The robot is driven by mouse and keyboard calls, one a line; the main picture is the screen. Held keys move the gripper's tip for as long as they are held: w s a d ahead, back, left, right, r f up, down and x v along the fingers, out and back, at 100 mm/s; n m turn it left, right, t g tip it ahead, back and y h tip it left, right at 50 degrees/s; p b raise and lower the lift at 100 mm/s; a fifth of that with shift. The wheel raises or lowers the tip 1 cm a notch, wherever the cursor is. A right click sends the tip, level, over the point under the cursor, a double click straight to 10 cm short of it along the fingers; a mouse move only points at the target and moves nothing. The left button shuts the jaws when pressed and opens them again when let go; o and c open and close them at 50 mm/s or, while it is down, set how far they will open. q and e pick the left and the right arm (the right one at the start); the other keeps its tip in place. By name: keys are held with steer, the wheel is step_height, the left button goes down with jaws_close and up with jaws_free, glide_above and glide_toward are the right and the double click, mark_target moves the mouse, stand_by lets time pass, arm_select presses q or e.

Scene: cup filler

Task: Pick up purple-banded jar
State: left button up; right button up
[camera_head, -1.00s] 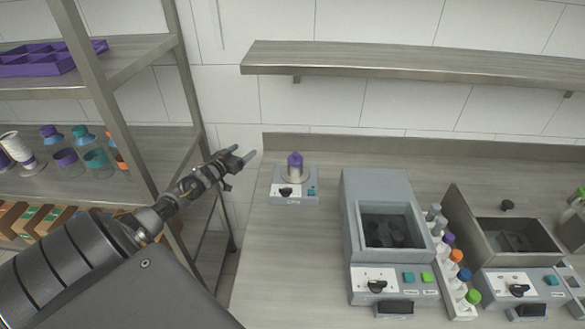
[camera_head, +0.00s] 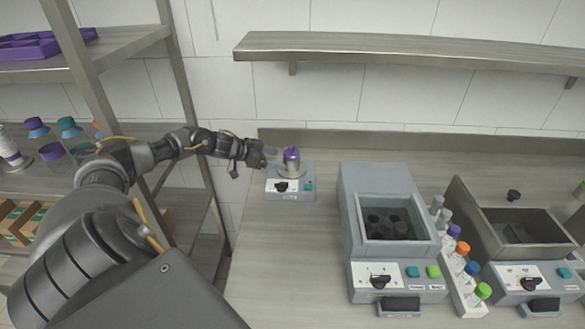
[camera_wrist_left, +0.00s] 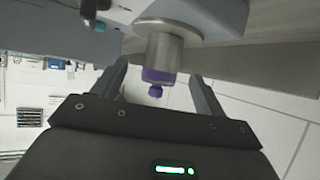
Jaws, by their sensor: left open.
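The purple-banded jar (camera_head: 291,158) stands upright on a small grey device (camera_head: 291,184) with a black knob at the left of the counter. In the left wrist view the jar (camera_wrist_left: 162,58) shows as a metal cylinder with a purple band and purple knob, upside down in the picture. My left gripper (camera_head: 274,160) is open, just left of the jar in the head view. In the left wrist view the open fingers of my left gripper (camera_wrist_left: 160,85) lie on either side of the jar's purple end, with gaps visible. My right gripper is not in view.
A grey heater-like box (camera_head: 385,200) stands right of the small device, beside a rack of capped tubes (camera_head: 462,262) and an open metal bath (camera_head: 515,225). A wall shelf (camera_head: 410,52) runs above. A metal rack (camera_head: 90,60) with jars stands left.

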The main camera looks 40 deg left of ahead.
mark_target(285, 161)
arm_select(q)
steer(key=shift+b+x, duration=0.45)
steer(key=shift+x, duration=0.7)
steer(key=b+x, duration=0.2)
steer(key=x, duration=0.1)
steer(key=b+x, duration=0.1)
steer(key=b, duration=0.1)
steer(key=shift+w+a+f, duration=0.15)
steer(key=shift+f, duration=0.2)
steer(key=shift+w+f, duration=0.15)
steer(key=shift+w, duration=0.3)
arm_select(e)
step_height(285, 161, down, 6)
arm_select(q)
steer(key=shift+s, duration=0.1)
steer(key=shift+c, duration=0.4)
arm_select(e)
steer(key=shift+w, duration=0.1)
arm_select(q)
steer(key=c, duration=1.1)
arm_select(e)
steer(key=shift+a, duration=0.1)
